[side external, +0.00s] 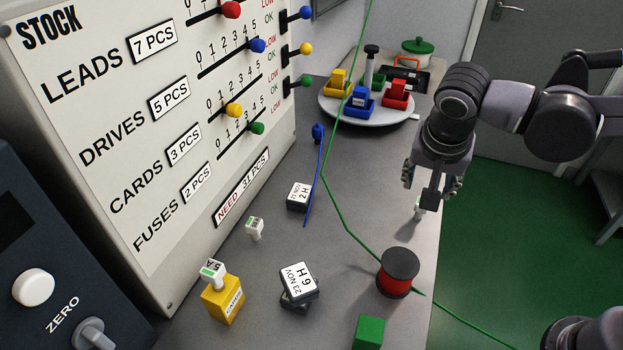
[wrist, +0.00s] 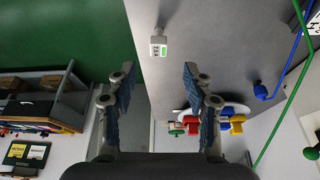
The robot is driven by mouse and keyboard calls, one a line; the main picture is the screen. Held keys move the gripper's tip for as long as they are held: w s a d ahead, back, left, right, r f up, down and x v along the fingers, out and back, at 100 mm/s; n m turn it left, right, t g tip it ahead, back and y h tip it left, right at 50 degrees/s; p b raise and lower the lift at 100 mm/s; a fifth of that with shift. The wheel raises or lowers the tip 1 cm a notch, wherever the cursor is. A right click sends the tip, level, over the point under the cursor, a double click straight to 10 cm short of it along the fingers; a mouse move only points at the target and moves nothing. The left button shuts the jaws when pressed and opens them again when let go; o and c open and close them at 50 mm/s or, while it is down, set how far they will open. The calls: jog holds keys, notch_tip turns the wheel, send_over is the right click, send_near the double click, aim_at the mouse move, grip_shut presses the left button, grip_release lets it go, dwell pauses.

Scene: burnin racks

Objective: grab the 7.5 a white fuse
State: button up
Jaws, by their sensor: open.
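A small white fuse with a green-marked label stands on the bench near its right edge, below my gripper (side external: 432,190) in the side external view, where the fuse (side external: 419,210) is partly hidden by a finger. In the wrist view the same white fuse (wrist: 158,48) lies beyond the fingertips, roughly centred between them; its rating is too small to read surely. My gripper (wrist: 159,76) is open and empty, apart from the fuse. Another white fuse (side external: 255,227) stands left on the bench. A third fuse (side external: 212,271) sits on a yellow block (side external: 222,300).
A red spool (side external: 398,272) with green cord stands in front of my gripper. Dark dated blocks (side external: 298,283), a green cube (side external: 369,332) and a round white tray (side external: 375,115) of coloured parts are on the bench. The stock panel (side external: 130,120) rises at left.

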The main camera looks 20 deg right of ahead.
jog(key=shift+x, duration=4.8)
jog(key=shift+s, duration=0.15)
grip_shut()
